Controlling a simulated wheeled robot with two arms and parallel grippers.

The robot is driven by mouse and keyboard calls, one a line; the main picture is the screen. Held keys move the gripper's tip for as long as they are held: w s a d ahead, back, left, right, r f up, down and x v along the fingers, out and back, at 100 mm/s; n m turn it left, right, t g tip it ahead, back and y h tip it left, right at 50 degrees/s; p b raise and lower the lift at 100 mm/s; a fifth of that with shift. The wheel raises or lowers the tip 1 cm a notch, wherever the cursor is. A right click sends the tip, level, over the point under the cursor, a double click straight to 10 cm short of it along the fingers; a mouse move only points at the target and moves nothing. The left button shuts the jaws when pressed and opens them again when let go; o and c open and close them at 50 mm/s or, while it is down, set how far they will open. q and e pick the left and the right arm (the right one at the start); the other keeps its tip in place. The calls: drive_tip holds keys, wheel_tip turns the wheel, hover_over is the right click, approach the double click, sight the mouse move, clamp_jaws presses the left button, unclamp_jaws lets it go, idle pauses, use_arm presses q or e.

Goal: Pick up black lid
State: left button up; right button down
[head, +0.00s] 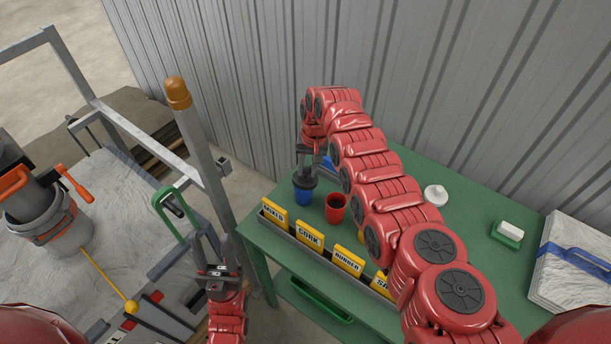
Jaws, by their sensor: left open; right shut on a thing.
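The black lid (304,179) is at the top of a blue cup (303,198) on the green table. My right gripper (308,162) reaches over the table from the right, points down and is shut on the black lid. I cannot tell whether the lid still touches the cup rim. My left gripper (210,255) is open and empty, left of the table and in front of the grey metal frame, well away from the lid.
A red cup (335,209) stands right of the blue cup. Yellow labelled cards (311,238) stand along the front edge of the green table (468,222). A white round item (435,195) and a green-and-white block (508,234) lie further right. A corrugated wall (400,80) closes the back.

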sight(307, 170)
idle(0.4)
drive_tip(key=shift+w+r, duration=0.1)
drive_tip(key=shift+r, duration=0.35)
wheel_tip(307, 170, up, 8)
drive_tip(key=b, duration=0.4)
drive_tip(key=shift+r, duration=0.15)
drive_tip(key=shift+s+f, duration=0.2)
drive_tip(key=shift+f, duration=0.25)
drive_tip(key=shift+t+h, duration=0.6)
drive_tip(key=shift+t, duration=0.3)
drive_tip(key=f, duration=0.2)
drive_tip(key=f+b, duration=0.1)
drive_tip(key=f, duration=0.1)
drive_tip(key=s+a+f+b, duration=0.1)
drive_tip(key=f, duration=0.1)
drive_tip(key=shift+a, duration=0.1)
drive_tip(key=shift+s+f+b, duration=0.15)
drive_tip(key=shift+f+b, duration=0.1)
drive_tip(key=shift+b, duration=0.15)
drive_tip(key=shift+f+b, duration=0.55)
drive_tip(key=shift+f, duration=0.4)
